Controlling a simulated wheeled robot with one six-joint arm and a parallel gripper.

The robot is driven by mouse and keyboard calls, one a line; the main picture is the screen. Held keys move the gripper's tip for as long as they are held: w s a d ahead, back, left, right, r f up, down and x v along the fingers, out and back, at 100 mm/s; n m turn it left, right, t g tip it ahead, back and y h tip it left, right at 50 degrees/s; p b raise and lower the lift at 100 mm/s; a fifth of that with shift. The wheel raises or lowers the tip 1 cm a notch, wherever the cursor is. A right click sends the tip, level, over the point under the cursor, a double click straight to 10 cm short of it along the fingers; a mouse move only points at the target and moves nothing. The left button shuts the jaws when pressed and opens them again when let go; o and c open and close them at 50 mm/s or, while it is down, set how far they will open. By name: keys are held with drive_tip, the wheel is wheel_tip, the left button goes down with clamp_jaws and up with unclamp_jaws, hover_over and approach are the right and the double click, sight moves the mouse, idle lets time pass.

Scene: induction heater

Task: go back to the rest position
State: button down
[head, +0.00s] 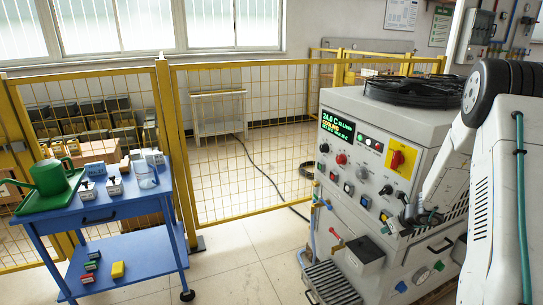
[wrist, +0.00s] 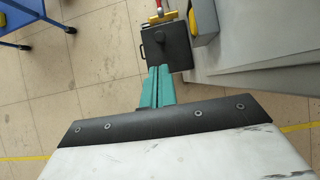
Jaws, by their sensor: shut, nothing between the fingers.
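My gripper shows in the wrist view (wrist: 159,72) with its two teal fingers together and nothing between them. In the head view my gripper (head: 387,229) is in front of the heater's control panel, at its lower right. The white induction heater (head: 350,165) stands at the right, with a lit display (head: 337,131) that reads 24.0 C and COOLING. In the wrist view the fingertips overlap the near edge of a dark box (wrist: 166,46) with a small handle; I cannot tell whether they touch it. A red-handled part (wrist: 157,14) is beyond it.
A blue cart (head: 112,212) at the left carries a green watering can (head: 48,178), small blocks and a clear jug (head: 147,174). Yellow mesh fencing (head: 235,140) runs behind. A black cable (head: 262,172) lies on the floor. The floor between cart and heater is mostly clear.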

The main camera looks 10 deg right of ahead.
drive_tip(key=s+a+r+n+g+y, duration=0.3)
drive_tip(key=s+a+r+n, duration=0.45)
drive_tip(key=a+n, duration=0.3)
drive_tip(key=s+a+r+n+g+y, duration=0.2)
drive_tip(key=s+a+r+n, duration=0.4)
drive_tip(key=a+r+n, duration=0.4)
drive_tip(key=s+a+r+n+h, duration=0.3)
drive_tip(key=s+r+n, duration=0.3)
drive_tip(key=s, duration=0.5)
drive_tip(key=s+a+r+n+h, duration=0.3)
drive_tip(key=s+a+r+n, duration=0.3)
drive_tip(key=s, duration=0.5)
wheel_tip(320, 180, up, 3)
drive_tip(key=shift+s+f+n, duration=0.15)
drive_tip(key=shift+s+n, duration=0.25)
drive_tip(key=shift+n, duration=0.25)
